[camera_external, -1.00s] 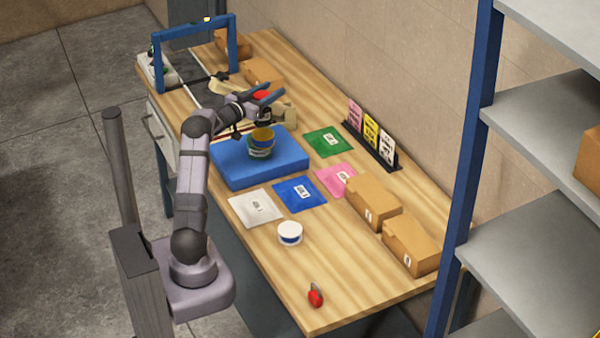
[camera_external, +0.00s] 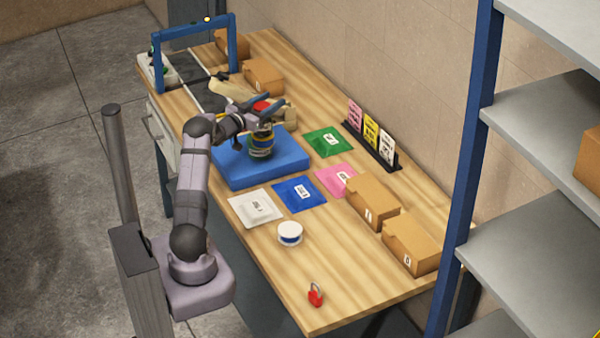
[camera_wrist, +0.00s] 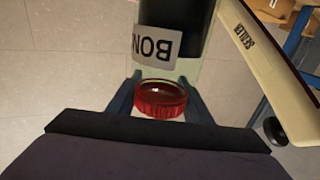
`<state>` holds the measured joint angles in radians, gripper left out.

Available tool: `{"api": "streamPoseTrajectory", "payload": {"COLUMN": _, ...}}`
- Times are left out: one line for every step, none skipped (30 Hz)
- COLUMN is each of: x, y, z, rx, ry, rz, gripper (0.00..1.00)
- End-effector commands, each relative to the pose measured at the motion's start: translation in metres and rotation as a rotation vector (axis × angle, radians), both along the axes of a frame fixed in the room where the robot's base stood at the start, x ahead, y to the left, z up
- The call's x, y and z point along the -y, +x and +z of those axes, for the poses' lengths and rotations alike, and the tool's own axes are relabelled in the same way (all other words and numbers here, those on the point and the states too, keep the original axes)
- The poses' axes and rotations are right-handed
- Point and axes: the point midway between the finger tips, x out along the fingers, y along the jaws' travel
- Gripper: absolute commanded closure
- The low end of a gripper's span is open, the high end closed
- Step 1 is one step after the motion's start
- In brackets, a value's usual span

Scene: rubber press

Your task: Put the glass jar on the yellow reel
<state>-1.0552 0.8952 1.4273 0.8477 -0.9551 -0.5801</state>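The glass jar has a red lid (camera_wrist: 160,98) and a label (camera_wrist: 155,48), with dark contents, in the wrist view. My gripper (camera_external: 266,112) is shut on the jar, with a finger on each side just by the lid (camera_wrist: 165,90). In the external view the jar's dark body (camera_external: 263,128) is upright directly above the yellow reel (camera_external: 262,141). The jar's base appears at or very close to the reel's top; contact cannot be told. The yellow reel sits on a stack with a green reel (camera_external: 260,153) on the blue platform (camera_external: 285,165).
A beige sealer (camera_external: 228,90) stands behind the gripper; its arm shows in the wrist view (camera_wrist: 265,55). Cardboard boxes (camera_external: 372,200), coloured sheets, a white reel (camera_external: 290,233) and a red padlock (camera_external: 315,295) lie on the table. The front table area is mostly clear.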

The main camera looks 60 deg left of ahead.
Motion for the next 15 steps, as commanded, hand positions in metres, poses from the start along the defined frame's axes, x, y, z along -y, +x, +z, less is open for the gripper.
{"api": "streamPoseTrajectory", "payload": {"x": 0.0000, "y": 0.0000, "z": 0.0003, "rx": 0.000, "ry": 0.000, "rz": 0.000, "gripper": 0.41}}
{"api": "streamPoseTrajectory", "payload": {"x": 0.0000, "y": 0.0000, "z": 0.0003, "rx": 0.000, "ry": 0.000, "rz": 0.000, "gripper": 0.39}}
{"api": "streamPoseTrajectory", "payload": {"x": 0.0000, "y": 0.0000, "z": 0.0003, "rx": 0.000, "ry": 0.000, "rz": 0.000, "gripper": 0.39}}
{"api": "streamPoseTrajectory", "payload": {"x": 0.0000, "y": 0.0000, "z": 0.0003, "rx": 0.000, "ry": 0.000, "rz": 0.000, "gripper": 0.39}}
{"api": "streamPoseTrajectory", "payload": {"x": 0.0000, "y": 0.0000, "z": 0.0003, "rx": 0.000, "ry": 0.000, "rz": 0.000, "gripper": 0.39}}
{"api": "streamPoseTrajectory", "payload": {"x": 0.0000, "y": 0.0000, "z": 0.0003, "rx": 0.000, "ry": 0.000, "rz": 0.000, "gripper": 0.39}}
{"api": "streamPoseTrajectory", "payload": {"x": 0.0000, "y": 0.0000, "z": 0.0003, "rx": 0.000, "ry": 0.000, "rz": 0.000, "gripper": 0.39}}
{"api": "streamPoseTrajectory", "payload": {"x": 0.0000, "y": 0.0000, "z": 0.0004, "rx": 0.000, "ry": 0.000, "rz": 0.000, "gripper": 0.39}}
{"api": "streamPoseTrajectory", "payload": {"x": 0.0000, "y": 0.0000, "z": 0.0004, "rx": 0.000, "ry": 0.000, "rz": 0.000, "gripper": 0.39}}
{"api": "streamPoseTrajectory", "payload": {"x": 0.0000, "y": 0.0000, "z": 0.0007, "rx": 0.000, "ry": 0.000, "rz": 0.000, "gripper": 0.39}}
{"api": "streamPoseTrajectory", "payload": {"x": 0.0000, "y": 0.0000, "z": 0.0011, "rx": 0.000, "ry": 0.000, "rz": 0.000, "gripper": 0.39}}
{"api": "streamPoseTrajectory", "payload": {"x": 0.0000, "y": 0.0000, "z": 0.0021, "rx": 0.000, "ry": 0.000, "rz": 0.000, "gripper": 0.39}}
{"api": "streamPoseTrajectory", "payload": {"x": 0.0000, "y": 0.0000, "z": 0.0032, "rx": 0.000, "ry": 0.000, "rz": 0.000, "gripper": 0.39}}
{"api": "streamPoseTrajectory", "payload": {"x": 0.0000, "y": 0.0000, "z": 0.0046, "rx": 0.000, "ry": 0.000, "rz": 0.000, "gripper": 0.39}}
{"api": "streamPoseTrajectory", "payload": {"x": 0.0002, "y": -0.0013, "z": 0.0039, "rx": -0.001, "ry": 0.000, "rz": 0.000, "gripper": 0.39}}
